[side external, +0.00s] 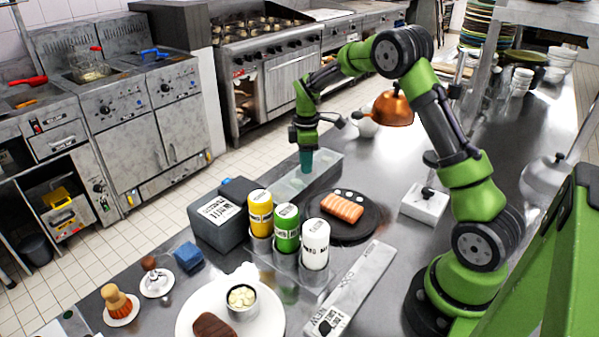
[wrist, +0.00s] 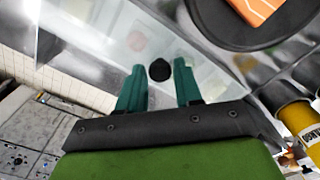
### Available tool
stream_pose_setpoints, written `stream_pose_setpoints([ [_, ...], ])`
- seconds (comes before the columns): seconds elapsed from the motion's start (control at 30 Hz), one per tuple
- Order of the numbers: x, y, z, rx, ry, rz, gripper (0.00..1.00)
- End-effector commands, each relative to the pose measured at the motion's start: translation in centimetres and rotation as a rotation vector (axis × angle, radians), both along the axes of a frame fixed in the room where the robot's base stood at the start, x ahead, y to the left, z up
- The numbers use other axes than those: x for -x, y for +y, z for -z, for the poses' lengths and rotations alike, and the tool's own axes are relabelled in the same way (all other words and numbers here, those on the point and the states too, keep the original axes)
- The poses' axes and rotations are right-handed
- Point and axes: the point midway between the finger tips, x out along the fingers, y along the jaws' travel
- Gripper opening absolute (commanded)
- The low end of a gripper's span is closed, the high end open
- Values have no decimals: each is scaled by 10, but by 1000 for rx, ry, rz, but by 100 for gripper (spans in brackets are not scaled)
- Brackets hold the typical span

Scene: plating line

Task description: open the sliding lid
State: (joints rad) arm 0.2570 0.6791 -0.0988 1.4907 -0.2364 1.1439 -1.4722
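A long translucent container (side external: 290,187) with a clear sliding lid lies on the steel counter beneath my gripper (side external: 306,168). In the wrist view the clear lid (wrist: 100,32) carries a round black knob (wrist: 160,70). My gripper's teal fingers (wrist: 159,75) are apart, one on each side of the knob, with gaps visible between. I cannot tell how deep the fingertips reach around it. Blurred pale red and greenish shapes show through the lid. In the side view the fingers hide the knob.
A round black board (side external: 352,236) with salmon (side external: 342,208) lies close beside the container. Yellow (side external: 260,214), green (side external: 287,228) and white (side external: 315,245) bottles stand in a holder nearby. A dark grey box (side external: 217,230) stands at the container's near end.

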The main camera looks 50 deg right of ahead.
Motion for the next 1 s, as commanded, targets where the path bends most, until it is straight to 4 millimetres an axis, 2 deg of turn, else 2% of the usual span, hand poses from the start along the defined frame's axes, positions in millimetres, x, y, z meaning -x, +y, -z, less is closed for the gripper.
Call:
stream_pose_setpoints([
  [0.03, 0, 0, 0, 0, 0, 0, 26],
  [0.2, 0, 0, 0, 0, 0, 0, 0],
  [0.53, -5, 0, 0, 1, -1, -2, 0],
  [0.8, -47, -1, 0, 3, -3, -3, 0],
  [1.0, -68, 0, 0, 2, -2, -3, 0],
])
